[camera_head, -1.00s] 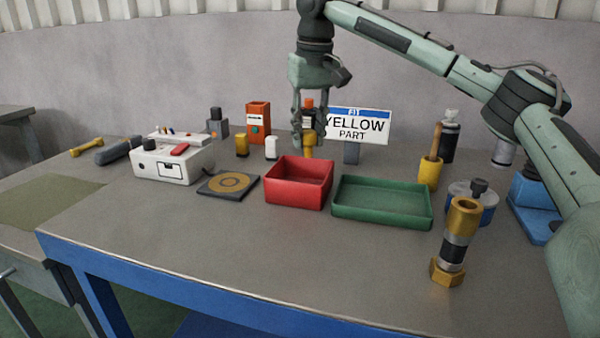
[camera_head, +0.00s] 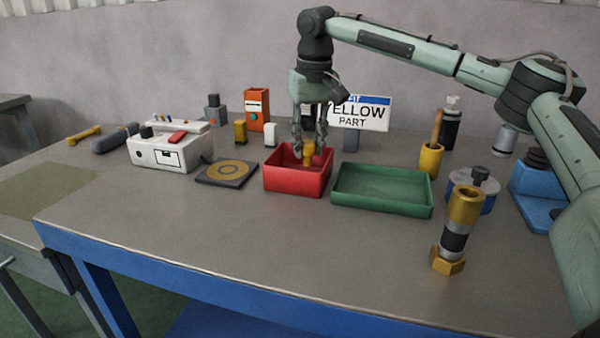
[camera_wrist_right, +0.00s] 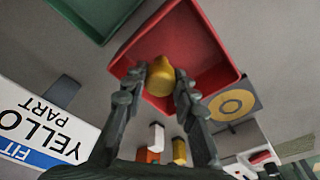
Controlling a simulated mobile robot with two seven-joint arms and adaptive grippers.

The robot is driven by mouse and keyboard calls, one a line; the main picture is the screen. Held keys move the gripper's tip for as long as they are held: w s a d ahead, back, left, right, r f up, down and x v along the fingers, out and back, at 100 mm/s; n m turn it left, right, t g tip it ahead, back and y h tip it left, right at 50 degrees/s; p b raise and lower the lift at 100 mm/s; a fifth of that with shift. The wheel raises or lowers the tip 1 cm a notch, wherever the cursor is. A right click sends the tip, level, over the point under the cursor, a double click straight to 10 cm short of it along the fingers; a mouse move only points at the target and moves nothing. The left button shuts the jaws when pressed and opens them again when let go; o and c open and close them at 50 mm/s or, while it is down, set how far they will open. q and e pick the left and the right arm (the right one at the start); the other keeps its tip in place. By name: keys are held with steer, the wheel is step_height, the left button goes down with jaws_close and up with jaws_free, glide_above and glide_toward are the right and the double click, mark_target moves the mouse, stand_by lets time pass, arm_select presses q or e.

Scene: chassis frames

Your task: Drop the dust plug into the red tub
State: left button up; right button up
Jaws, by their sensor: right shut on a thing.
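The dust plug, a small yellow piece (camera_head: 309,154), is held between the fingers of my right gripper (camera_head: 311,148). It also shows in the right wrist view (camera_wrist_right: 160,76), between the fingertips (camera_wrist_right: 157,88). The red tub (camera_head: 296,184) stands on the table, and the plug and fingertips are over its opening; how far below the rim they reach is hard to tell. In the right wrist view the tub (camera_wrist_right: 205,45) lies behind the plug, and its visible floor is bare. My left gripper is not in view.
The green tray (camera_head: 382,205) stands right of the tub, and a dark pad with a tan ring (camera_head: 227,173) lies left. Behind are a yellow block (camera_head: 240,132), a white piece (camera_head: 271,135) and a sign (camera_head: 362,114). The front table is mostly clear; a brass fitting (camera_head: 456,230) stands at right.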

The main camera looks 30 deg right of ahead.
steer(key=o, duration=1)
steer(key=shift+r, duration=0.1)
steer(key=r, duration=0.4)
steer(key=s+r, duration=0.1)
steer(key=r, duration=0.6)
steer(key=shift+s+a+r, duration=0.15)
steer(key=shift+s+r, duration=0.25)
